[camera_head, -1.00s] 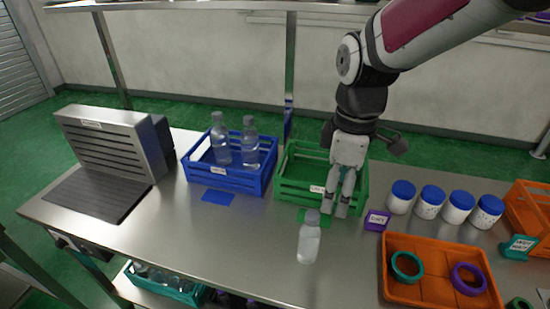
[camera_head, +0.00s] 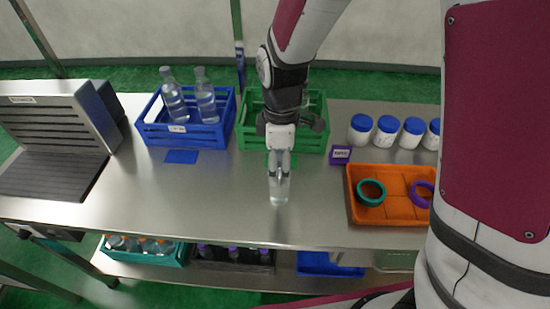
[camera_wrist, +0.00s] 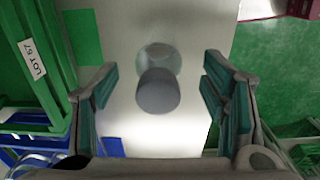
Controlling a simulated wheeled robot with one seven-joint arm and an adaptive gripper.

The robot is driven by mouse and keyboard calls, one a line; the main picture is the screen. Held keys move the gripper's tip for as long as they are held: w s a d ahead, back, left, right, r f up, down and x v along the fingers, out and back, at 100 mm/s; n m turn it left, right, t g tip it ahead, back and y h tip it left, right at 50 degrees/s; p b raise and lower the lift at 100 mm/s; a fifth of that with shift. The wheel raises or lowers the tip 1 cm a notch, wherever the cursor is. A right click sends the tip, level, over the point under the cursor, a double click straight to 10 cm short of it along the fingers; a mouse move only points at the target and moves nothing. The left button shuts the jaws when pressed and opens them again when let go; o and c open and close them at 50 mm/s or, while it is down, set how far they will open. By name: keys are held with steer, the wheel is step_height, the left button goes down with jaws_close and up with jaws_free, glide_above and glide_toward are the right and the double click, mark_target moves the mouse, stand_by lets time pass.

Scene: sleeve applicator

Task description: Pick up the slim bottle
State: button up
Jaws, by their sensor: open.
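A slim clear bottle with a grey cap (camera_head: 279,190) stands upright on the steel table, in front of the green crate. In the wrist view its grey cap (camera_wrist: 158,92) lies between the two fingers, with the clear body partly hidden beneath it. My gripper (camera_head: 279,172) points down over the bottle, its fingers around the top. In the wrist view my gripper (camera_wrist: 163,95) is open, with a gap between each finger pad and the cap. Two similar clear bottles (camera_head: 190,100) stand in the blue crate (camera_head: 160,133).
The green crate (camera_head: 312,135) is just behind my gripper. An orange tray (camera_head: 398,215) with a teal ring and a purple ring lies to the right. Several blue-lidded jars (camera_head: 385,132) stand behind it.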

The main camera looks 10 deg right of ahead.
steer(key=shift+w+f, duration=0.1)
steer(key=shift+f, duration=1.7)
steer(key=c, duration=1.5)
steer(key=shift+r, duration=0.15)
steer(key=shift+r, duration=0.55)
step_height(320, 180, up, 2)
steer(key=shift+w+r, duration=0.1)
steer(key=shift+r, duration=0.05)
steer(key=s+d+r+p, duration=0.1)
steer(key=s+d+p, duration=0.4)
steer(key=s+d, duration=0.4)
steer(key=s, duration=0.4)
steer(key=shift+r+p, duration=0.3)
